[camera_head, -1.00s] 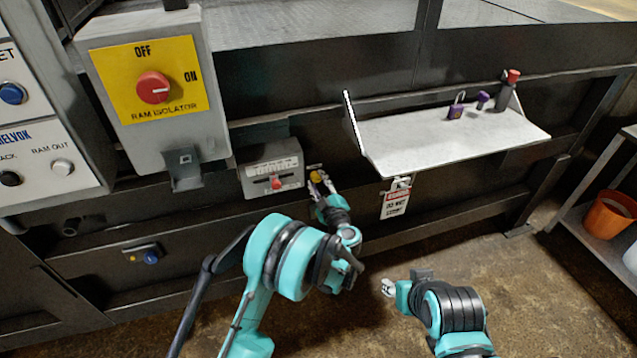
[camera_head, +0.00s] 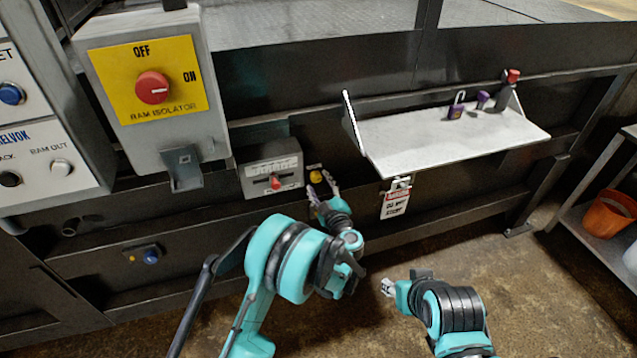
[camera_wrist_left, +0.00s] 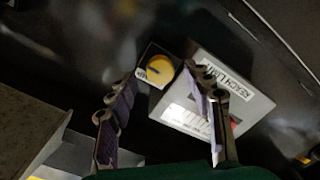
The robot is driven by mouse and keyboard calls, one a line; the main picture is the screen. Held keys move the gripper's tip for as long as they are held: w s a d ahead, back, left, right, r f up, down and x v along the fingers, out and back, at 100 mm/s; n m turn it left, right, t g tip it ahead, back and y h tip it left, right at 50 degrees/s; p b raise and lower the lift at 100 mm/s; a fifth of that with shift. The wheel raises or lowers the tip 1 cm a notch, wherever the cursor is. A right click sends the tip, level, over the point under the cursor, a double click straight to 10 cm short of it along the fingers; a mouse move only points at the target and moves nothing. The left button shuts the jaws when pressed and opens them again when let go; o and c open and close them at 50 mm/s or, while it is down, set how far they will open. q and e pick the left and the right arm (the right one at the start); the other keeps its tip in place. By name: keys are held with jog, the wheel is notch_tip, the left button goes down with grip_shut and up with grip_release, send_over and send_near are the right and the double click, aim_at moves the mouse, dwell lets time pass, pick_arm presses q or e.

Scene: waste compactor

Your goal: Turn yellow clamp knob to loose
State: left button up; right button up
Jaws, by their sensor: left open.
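The yellow clamp knob (camera_head: 316,176) sits on a small dark plate on the machine's front, just right of the grey box with a red slider. In the left wrist view the knob (camera_wrist_left: 155,71) is round and yellow with a dark line across its face. My left gripper (camera_head: 322,190) is open at the knob. In the left wrist view its two fingers (camera_wrist_left: 166,110) are spread wide, with the knob beyond them, nearer the left finger. I cannot tell if a finger touches it. My right gripper (camera_head: 387,287) is low over the floor, away from the machine; its jaws are too small to judge.
The grey slider box (camera_head: 272,168) is close left of the knob and also shows in the left wrist view (camera_wrist_left: 212,100). The ram isolator (camera_head: 160,100) is above left. A shelf (camera_head: 450,140) with padlock items juts out at right, with a tag (camera_head: 396,203) hanging below.

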pick_arm(q)
jog(key=v, duration=1)
jog(key=shift+s, duration=0.25)
jog(key=shift+d, duration=0.1)
notch_tip(320, 180, up, 22)
jog(key=s+a+m+t+h, duration=0.1)
jog(key=a+m+h, duration=0.1)
jog(key=m+h, duration=0.8)
jog(key=s+a+f+g+y, duration=0.1)
jog(key=s+a+f+g, duration=0.2)
jog(key=s, duration=0.6)
jog(key=s+a+f+m+g+y, duration=0.1)
jog(key=s+a+f+g+y, duration=0.1)
jog(key=s+a+f+g, duration=0.2)
jog(key=s+a+f+m+g+y, duration=0.1)
jog(key=s+a+f+g, duration=0.2)
jog(key=s+a+f, duration=0.5)
jog(key=s+a, duration=0.5)
jog(key=shift+s+f+g+y, duration=0.2)
jog(key=shift+s+g+y, duration=0.1)
jog(key=shift+s+g, duration=0.1)
